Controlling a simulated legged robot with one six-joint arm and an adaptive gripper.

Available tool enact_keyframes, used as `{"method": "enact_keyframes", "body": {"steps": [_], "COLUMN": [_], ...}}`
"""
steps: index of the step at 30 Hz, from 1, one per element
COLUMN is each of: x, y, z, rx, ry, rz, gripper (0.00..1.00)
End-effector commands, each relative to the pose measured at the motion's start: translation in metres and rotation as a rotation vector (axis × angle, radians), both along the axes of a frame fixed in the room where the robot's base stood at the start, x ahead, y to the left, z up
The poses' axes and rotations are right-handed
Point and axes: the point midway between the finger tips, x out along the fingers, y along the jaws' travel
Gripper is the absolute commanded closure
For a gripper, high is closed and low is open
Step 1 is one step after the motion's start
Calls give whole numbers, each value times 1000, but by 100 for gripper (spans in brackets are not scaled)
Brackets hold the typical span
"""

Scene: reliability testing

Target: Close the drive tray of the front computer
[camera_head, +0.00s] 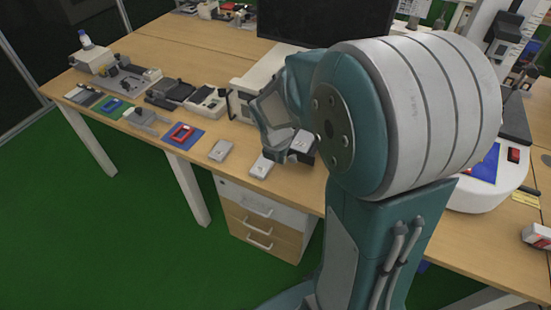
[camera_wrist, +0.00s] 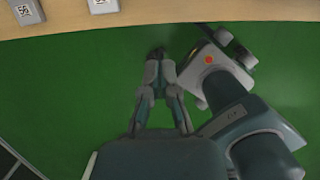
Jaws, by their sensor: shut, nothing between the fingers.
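A pale, boxy casing (camera_head: 258,66) stands on the table below the dark monitor (camera_head: 325,18) and may be the front computer. My arm hides much of it, and I cannot make out a drive tray in either view. My gripper (camera_wrist: 160,54) is shut and empty in the wrist view, over the green floor with its fingertips pointing toward the table edge. In the head view my arm covers the middle of the table, and the fingertips cannot be told clearly there.
The wooden table (camera_head: 190,62) holds several devices along its left part. Small grey boxes (camera_head: 221,150) lie near its front edge; two show in the wrist view, one at the top left (camera_wrist: 26,11). A drawer unit (camera_head: 262,218) stands below. The green floor (camera_head: 110,240) in front is clear.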

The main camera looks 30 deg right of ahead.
Motion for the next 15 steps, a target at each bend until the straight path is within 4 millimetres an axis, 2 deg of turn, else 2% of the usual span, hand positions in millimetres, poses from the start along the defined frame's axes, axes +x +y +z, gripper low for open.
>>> {"method": "enact_keyframes", "body": {"steps": [3, 12, 14, 15], "x": [2, 10, 11, 18], "y": [-3, -11, -13, -21], "z": [-23, -74, -84, -80], "rx": [-1, -1, 0, -2], "ry": [7, 6, 5, -1], "rz": [0, -3, -2, -6], "gripper": [100, 100, 100, 100]}}
